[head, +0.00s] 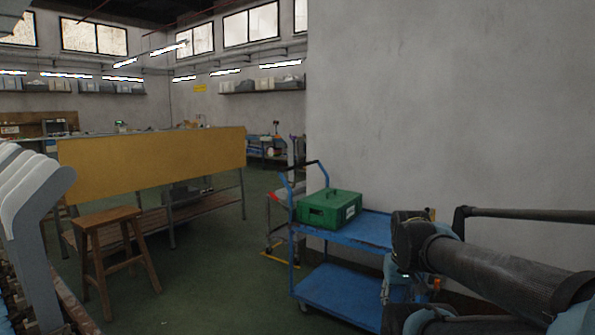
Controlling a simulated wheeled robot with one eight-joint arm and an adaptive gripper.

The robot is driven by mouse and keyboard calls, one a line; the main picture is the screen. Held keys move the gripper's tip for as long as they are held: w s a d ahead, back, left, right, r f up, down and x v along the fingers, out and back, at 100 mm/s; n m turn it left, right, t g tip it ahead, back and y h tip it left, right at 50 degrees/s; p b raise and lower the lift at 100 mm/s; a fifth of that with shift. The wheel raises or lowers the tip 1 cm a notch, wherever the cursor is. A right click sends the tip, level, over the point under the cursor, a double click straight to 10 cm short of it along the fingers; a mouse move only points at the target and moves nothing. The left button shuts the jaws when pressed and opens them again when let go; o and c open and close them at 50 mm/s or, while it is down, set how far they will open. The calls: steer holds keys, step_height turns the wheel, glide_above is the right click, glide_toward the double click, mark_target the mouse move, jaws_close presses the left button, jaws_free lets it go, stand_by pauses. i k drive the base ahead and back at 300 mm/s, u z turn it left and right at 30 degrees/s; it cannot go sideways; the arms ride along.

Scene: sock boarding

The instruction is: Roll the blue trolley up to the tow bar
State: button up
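The blue trolley (338,296) stands on the floor right of centre, with two blue decks and a blue push handle at its left end. A green lidded box (329,209) sits on its upper deck. My dark arm reaches in from the right and covers the trolley's right end. My gripper (398,287) seems to be at the arm's end beside that part of the trolley. Its fingers are not clear, and I cannot tell whether it touches the trolley. A dark horizontal bar (530,215) shows at the right; I cannot tell whether it is the tow bar.
A wooden stool (109,218) and a long workbench with a yellow panel (155,158) stand at the left. Pale foot-shaped forms (35,190) fill the near left edge. A grey wall (450,100) rises behind the trolley. Green floor (215,275) is clear between stool and trolley.

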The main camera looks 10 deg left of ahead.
mark_target(352, 296)
steer(key=z, duration=0.1)
steer(key=k, duration=0.3)
steer(key=u, duration=0.8)
steer(key=i, duration=2.15)
steer(key=z, duration=0.45)
